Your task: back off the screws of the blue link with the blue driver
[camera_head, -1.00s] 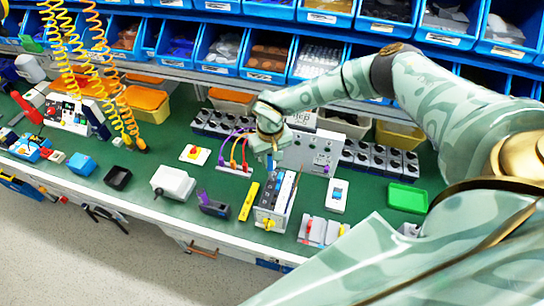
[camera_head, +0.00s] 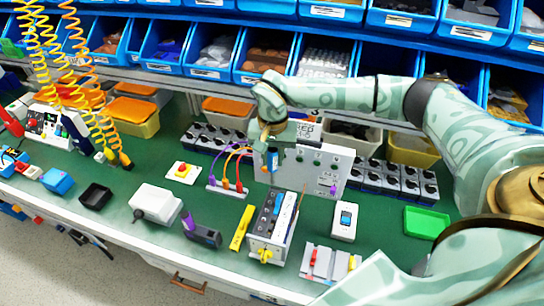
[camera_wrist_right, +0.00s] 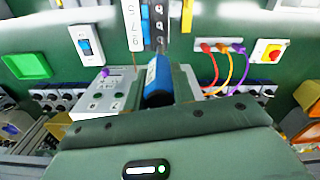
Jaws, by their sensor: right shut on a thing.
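My right gripper (camera_head: 270,145) is shut on the blue driver (camera_head: 273,161), held above the bench behind the terminal block and in front of the grey panel. In the right wrist view the driver's blue handle (camera_wrist_right: 157,80) sits between the fingers; its tip cannot be made out. The terminal block (camera_head: 273,228) is a light box with dark and blue parts on top, apart from the driver. A blue part (camera_wrist_right: 145,20) of it shows in the right wrist view. Which blue part is the link, and its screws, are too small to tell. My left gripper is not in view.
A grey panel (camera_head: 315,168) stands behind the block. A yellow bar (camera_head: 241,228) lies left of it, and a white switch box (camera_head: 344,221) stands right. A green tray (camera_head: 426,222) is farther right. Colored cables (camera_head: 236,160) arch near the gripper. Blue bins line the back.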

